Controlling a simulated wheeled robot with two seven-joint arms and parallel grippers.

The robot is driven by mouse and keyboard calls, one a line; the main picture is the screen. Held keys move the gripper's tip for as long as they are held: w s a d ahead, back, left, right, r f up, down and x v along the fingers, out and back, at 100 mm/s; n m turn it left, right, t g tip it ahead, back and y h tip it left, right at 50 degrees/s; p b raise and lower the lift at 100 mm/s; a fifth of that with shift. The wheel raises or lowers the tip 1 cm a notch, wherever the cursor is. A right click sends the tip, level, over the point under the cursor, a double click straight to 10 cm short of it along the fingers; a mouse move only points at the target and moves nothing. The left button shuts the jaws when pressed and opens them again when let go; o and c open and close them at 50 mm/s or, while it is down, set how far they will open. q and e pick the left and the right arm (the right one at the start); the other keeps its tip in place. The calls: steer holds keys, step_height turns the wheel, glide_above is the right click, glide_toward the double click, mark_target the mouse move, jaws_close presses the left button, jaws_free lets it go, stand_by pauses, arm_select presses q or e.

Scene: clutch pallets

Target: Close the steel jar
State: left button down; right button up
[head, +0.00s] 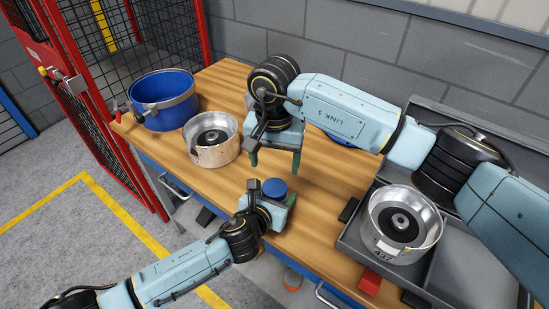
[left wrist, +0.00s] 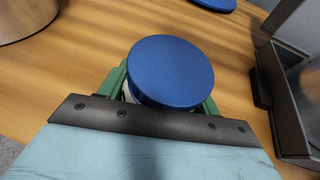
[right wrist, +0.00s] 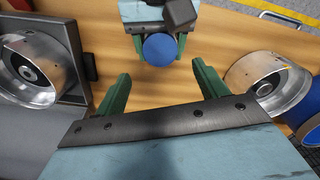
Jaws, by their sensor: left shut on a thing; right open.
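My left gripper (head: 272,203) is shut on a small jar low over the wooden table. Its round blue top (head: 274,188) faces up and hides most of the body. In the left wrist view the blue top (left wrist: 170,72) covers the jar, with a pale strip of its side between the green fingers. I cannot tell how tightly the top sits. My right gripper (head: 275,163) is open and empty, fingers pointing down, just behind and above the jar. In the right wrist view the blue top (right wrist: 160,49) lies beyond the gap between its fingers.
A metal housing (head: 200,155) and a blue bucket (head: 165,114) stand at the table's left. Another metal housing (head: 376,240) sits in a grey tray (head: 470,270) at right. A flat blue disc (head: 338,138) lies partly hidden behind my right arm. A red block (head: 370,283) lies near the tray.

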mark_target(275, 187)
steer(key=shift+f, duration=4)
steer(key=shift+c, duration=0.3)
steer(key=c, duration=0.9)
steer(key=m, duration=0.6)
steer(key=shift+m, duration=0.4)
steer(key=shift+c, duration=0.2)
steer(key=o, duration=1.1)
steer(key=shift+c, duration=0.2)
